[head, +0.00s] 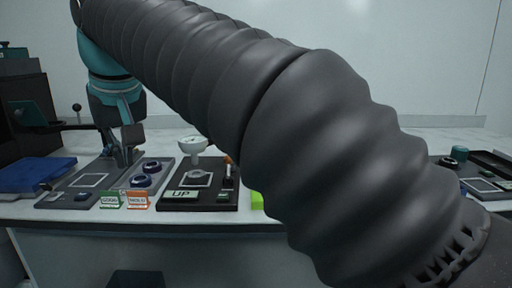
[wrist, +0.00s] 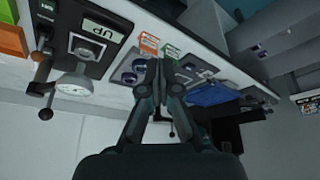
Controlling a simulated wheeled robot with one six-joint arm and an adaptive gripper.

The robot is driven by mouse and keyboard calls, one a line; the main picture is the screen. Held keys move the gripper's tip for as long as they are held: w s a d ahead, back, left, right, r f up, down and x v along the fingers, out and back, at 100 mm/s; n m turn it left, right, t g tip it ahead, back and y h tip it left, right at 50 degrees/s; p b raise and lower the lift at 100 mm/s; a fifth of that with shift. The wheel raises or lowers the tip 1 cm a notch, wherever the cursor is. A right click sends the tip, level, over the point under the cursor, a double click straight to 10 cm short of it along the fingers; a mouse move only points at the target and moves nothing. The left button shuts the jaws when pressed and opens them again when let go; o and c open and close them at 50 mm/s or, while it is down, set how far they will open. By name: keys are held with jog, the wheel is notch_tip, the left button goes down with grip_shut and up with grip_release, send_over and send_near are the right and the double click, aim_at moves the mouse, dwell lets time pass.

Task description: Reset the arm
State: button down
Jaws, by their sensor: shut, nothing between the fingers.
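My gripper (head: 122,158) is at the left of the head view, pointing down over the back of the bench. It also shows in the wrist view (wrist: 160,70), where its fingers are together with nothing held. My arm, in a dark ribbed sleeve, crosses the head view from upper left to lower right. It hides much of the bench's middle and right.
The bench holds a black device with an UP display (head: 183,194), a white round gauge (head: 193,146), a green card (head: 111,200), an orange card (head: 138,200) and a blue case (head: 35,175). A dark machine (head: 30,110) stands at left. A lime block (head: 257,200) is partly hidden.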

jog(key=d+f+m, duration=0.2)
jog(key=d+f, duration=1.6)
jog(key=d, duration=0.1)
jog(key=s+d+f+m+t+h, duration=0.1)
jog(key=s+d+f+m, duration=0.2)
jog(key=d, duration=0.6)
jog(key=s+d+f+m+h, duration=0.1)
jog(key=s+d+f+m, duration=0.1)
jog(key=s+d+f, duration=0.4)
jog(key=s+d, duration=0.2)
jog(key=d, duration=0.1)
jog(key=shift+d+m+t+h, duration=0.35)
jog(key=shift+m+t+h, duration=0.05)
jog(key=shift+d, duration=0.1)
dwell(0.7)
